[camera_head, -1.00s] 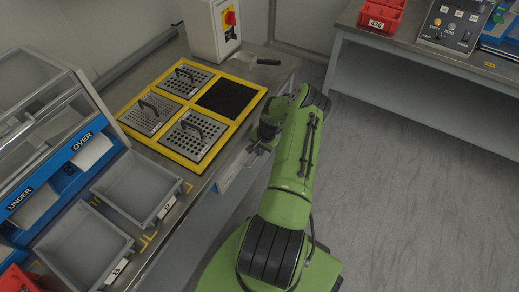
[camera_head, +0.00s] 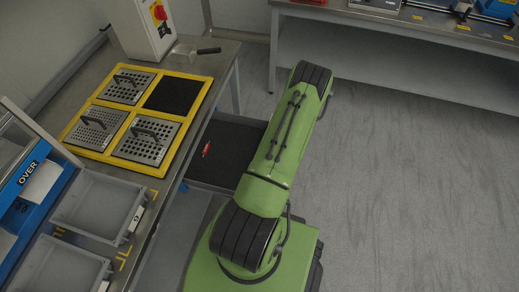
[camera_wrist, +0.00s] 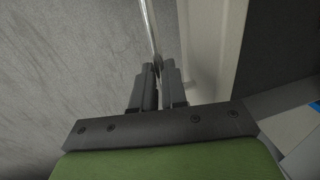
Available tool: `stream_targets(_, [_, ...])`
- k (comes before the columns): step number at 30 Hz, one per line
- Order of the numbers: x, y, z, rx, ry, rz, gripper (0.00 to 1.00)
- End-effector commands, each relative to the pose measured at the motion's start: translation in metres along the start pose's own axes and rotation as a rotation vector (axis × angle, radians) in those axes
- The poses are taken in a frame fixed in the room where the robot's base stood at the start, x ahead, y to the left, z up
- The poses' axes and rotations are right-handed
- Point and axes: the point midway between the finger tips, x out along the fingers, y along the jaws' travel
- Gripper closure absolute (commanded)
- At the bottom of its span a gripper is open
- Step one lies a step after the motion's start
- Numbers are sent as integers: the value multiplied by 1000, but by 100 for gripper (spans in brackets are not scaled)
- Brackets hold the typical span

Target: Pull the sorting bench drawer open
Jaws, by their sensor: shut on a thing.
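The sorting bench drawer (camera_head: 234,143) stands pulled out from under the bench, and its dark floor shows in the head view. A small red item (camera_head: 206,148) lies in it. My arm covers the drawer's front end in that view, and my gripper is hidden there. In the wrist view my gripper (camera_wrist: 158,72) is shut on the thin metal drawer handle (camera_wrist: 149,25). The pale drawer front (camera_wrist: 208,45) is just to the right of the fingers.
The sorting bench (camera_head: 222,56) carries a yellow frame (camera_head: 126,124) with perforated plates and a black square, grey bins (camera_head: 95,205) and a white box with a red knob (camera_head: 142,28). Another bench (camera_head: 370,50) stands at the back. The grey floor on the right is clear.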

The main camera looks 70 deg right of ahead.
Motion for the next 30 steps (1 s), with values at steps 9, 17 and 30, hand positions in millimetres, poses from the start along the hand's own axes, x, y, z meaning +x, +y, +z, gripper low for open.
stream_targets(9, [-9, 51, -1, 1, 2, 1, 100])
stream_targets(17, [-13, 64, -1, 0, 2, 1, 100])
stream_targets(30, [-13, 65, -1, -1, 2, 1, 75])
